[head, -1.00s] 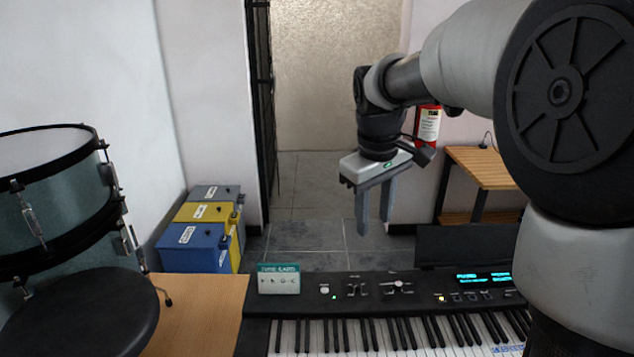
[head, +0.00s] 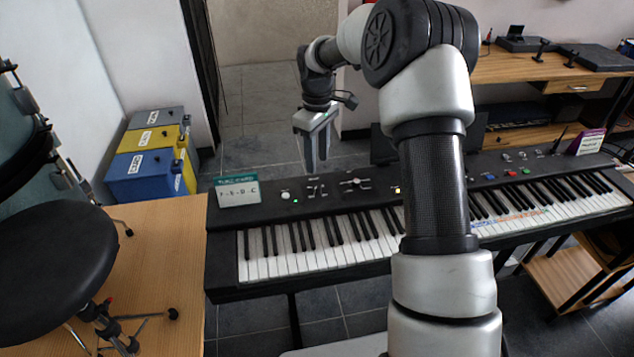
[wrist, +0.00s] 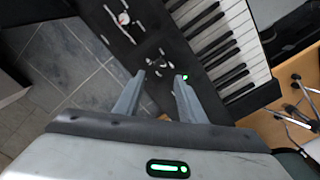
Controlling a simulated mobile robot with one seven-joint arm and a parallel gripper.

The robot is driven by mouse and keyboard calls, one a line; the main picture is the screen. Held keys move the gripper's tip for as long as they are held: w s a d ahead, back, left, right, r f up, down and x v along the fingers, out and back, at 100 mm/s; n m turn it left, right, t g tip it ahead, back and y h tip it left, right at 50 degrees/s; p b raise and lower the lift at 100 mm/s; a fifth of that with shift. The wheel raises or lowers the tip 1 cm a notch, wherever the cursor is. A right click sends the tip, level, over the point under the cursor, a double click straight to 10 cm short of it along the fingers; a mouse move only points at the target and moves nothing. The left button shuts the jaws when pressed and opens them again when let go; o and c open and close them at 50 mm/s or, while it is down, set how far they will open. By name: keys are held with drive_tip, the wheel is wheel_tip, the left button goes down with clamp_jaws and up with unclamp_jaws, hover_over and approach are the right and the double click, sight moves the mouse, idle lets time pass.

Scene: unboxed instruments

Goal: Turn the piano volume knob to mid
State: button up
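The piano (head: 228,275) is a black keyboard whose panel has controls behind the keys. A small white round knob (head: 285,194) sits near the panel's left end beside a green light; its label is unreadable, so I cannot tell its setting. My gripper (head: 316,164) points down above and behind the panel's left part, apart from it. In the wrist view, my gripper (wrist: 160,78) has its two fingers spread with nothing between them. The panel's sliders (wrist: 157,62) show beyond the fingertips and the green light by the right finger; the knob appears hidden there.
A tune card (head: 238,190) stands at the panel's left end. Labelled blue, yellow and grey boxes (head: 150,175) stand on the floor at left. A black round stool or pad (head: 45,262) and drum are at the left edge. A wooden desk (head: 540,68) is behind right.

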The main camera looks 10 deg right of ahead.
sight(317, 186)
wheel_tip(317, 186, down, 9)
idle(0.3)
clamp_jaws()
